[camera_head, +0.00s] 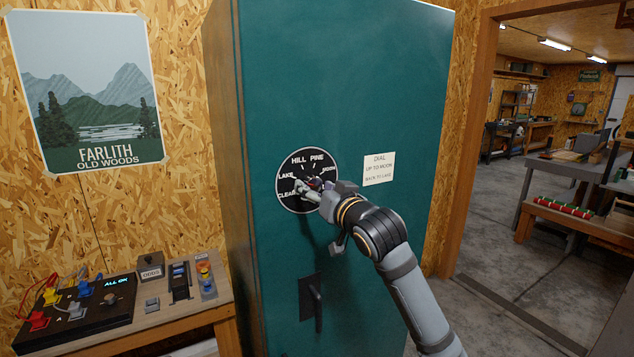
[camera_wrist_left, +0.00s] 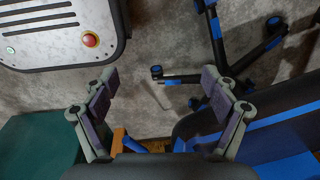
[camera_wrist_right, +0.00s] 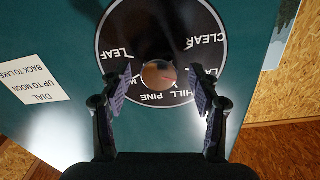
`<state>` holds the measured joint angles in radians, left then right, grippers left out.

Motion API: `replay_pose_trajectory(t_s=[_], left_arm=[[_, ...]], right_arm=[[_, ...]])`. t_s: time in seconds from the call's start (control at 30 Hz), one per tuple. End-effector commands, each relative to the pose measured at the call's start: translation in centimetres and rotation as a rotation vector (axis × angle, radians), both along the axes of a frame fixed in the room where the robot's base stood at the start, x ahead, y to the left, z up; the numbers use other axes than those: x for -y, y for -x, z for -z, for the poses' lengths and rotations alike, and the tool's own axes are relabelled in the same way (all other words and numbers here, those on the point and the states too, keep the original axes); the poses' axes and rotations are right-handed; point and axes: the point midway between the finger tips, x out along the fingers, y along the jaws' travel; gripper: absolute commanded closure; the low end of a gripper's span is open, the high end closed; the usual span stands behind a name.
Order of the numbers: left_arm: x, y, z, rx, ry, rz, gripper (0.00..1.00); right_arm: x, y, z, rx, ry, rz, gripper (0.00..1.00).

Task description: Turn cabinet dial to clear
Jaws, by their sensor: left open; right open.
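The dial (camera_head: 301,172) is a round black disc on the green cabinet (camera_head: 365,95), with white words around it: CLEAR, LAKE, HILL, PINE and MOON show in the head view, and LEAF shows on the dial (camera_wrist_right: 130,78) in the right wrist view. My right gripper (camera_head: 312,190) is at the dial, in front of its middle. In the right wrist view the right gripper (camera_wrist_right: 158,84) is open, its fingers on either side of the round silver-centred knob (camera_wrist_right: 158,75). I cannot tell whether they touch it or where it points. My left gripper (camera_wrist_left: 160,90) is open and empty above the floor.
A note (camera_head: 379,169) beside the dial reads "DIAL UP TO MOON BACK TO LAKE". A dark handle (camera_head: 313,302) is below the dial. A bench with a switch panel (camera_head: 80,312) stands left of the cabinet. A doorway opens on the right. A blue-marked chair base (camera_wrist_left: 262,42) is near my left gripper.

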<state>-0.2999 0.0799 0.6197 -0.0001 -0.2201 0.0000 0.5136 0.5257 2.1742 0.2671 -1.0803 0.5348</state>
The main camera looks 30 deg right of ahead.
Motion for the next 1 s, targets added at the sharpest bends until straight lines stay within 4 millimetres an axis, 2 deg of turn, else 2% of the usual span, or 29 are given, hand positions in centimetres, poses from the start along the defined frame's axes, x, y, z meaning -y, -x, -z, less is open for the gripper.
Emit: replay_pose_trajectory(t_s=[0.27,0.67,1.0], left_arm=[[-0.02,-0.01,-0.02,0.000,0.000,0.000,0.14],[-0.02,-0.02,-0.03,0.000,0.000,0.000,0.14],[-0.01,-0.02,-0.49,0.000,0.000,0.000,0.14]], right_arm=[[-0.01,-0.15,0.05,0.000,0.001,0.000,0.38],[-0.01,-0.13,0.02,0.000,0.001,0.000,0.92],[0.01,-0.12,-0.10,0.002,0.059,0.001,0.92]])
